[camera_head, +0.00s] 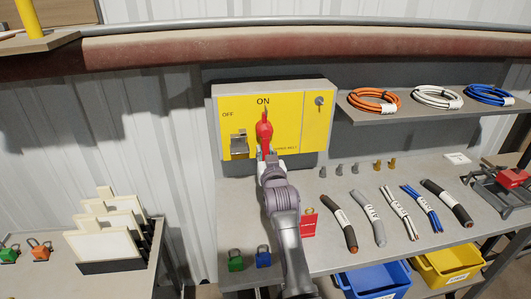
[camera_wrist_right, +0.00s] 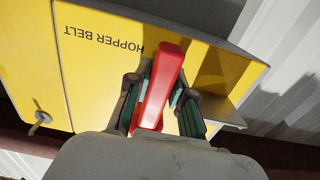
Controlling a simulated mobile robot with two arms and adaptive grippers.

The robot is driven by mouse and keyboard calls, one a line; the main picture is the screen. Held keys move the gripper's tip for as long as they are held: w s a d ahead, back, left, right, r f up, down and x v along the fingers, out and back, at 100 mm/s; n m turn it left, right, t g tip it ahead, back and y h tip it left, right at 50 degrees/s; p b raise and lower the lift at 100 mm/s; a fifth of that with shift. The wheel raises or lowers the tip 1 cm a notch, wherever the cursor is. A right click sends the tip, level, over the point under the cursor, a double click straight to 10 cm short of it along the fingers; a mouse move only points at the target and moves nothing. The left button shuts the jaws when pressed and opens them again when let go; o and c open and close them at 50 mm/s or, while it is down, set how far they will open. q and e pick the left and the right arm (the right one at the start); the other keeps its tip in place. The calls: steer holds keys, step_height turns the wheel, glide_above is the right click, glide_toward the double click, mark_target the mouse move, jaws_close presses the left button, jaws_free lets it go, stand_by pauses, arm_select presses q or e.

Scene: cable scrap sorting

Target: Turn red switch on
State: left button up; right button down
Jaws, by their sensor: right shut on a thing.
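The yellow switch panel (camera_head: 284,122) is mounted on a grey box against the wall, with "OFF" at its upper left and "ON" at its top. The red switch (camera_head: 264,129) is a handle that points up, under the "ON" label. My right gripper (camera_head: 266,150) reaches up to it from below and covers its lower part. In the right wrist view, the gripper's (camera_wrist_right: 159,95) two fingers stand on either side of the red switch (camera_wrist_right: 163,85) and are shut on it. My left gripper is in neither view.
A grey metal bracket (camera_head: 239,142) sits on the panel left of the switch, and a key (camera_head: 319,101) at its right. A shelf with cable coils (camera_head: 374,100) is at the right.

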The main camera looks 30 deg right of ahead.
mark_target(264, 121)
steer(key=shift+a, duration=0.1)
steer(key=c, duration=1)
jaws_free()
steer(key=shift+r, duration=0.3)
step_height(264, 121, up, 8)
steer(key=shift+r, duration=0.7)
